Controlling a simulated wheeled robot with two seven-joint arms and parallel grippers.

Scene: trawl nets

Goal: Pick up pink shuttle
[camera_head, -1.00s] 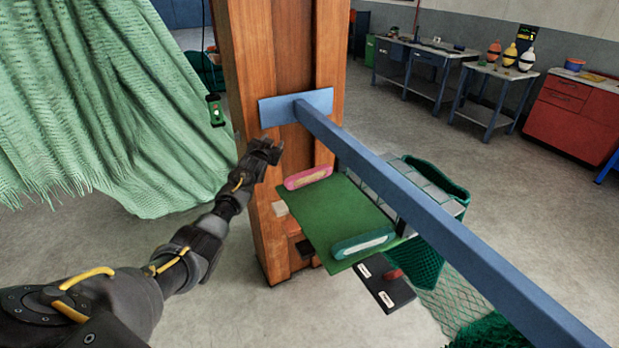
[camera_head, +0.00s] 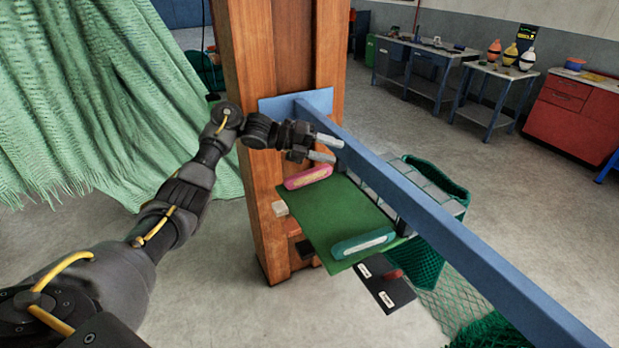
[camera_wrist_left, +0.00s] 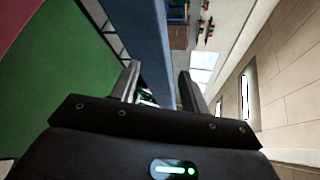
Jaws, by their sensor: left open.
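The pink shuttle (camera_head: 308,177) lies at the far left edge of a green board (camera_head: 345,214), beside the wooden post. A teal shuttle (camera_head: 362,243) lies at the board's near edge. My left gripper (camera_head: 335,149) is open and empty, above and just beyond the pink shuttle, close to the blue beam. In the left wrist view, the two fingers (camera_wrist_left: 158,88) are apart with the blue beam showing between them. The green board (camera_wrist_left: 50,75) fills the left there, with a pink patch at the upper left corner. My right gripper is not in view.
A blue beam (camera_head: 430,222) runs from the wooden post (camera_head: 250,70) toward the lower right, over the board. A grey divided tray (camera_head: 408,192) sits at the board's right. Green netting (camera_head: 120,110) hangs at left. A dark panel (camera_head: 384,287) is below the board.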

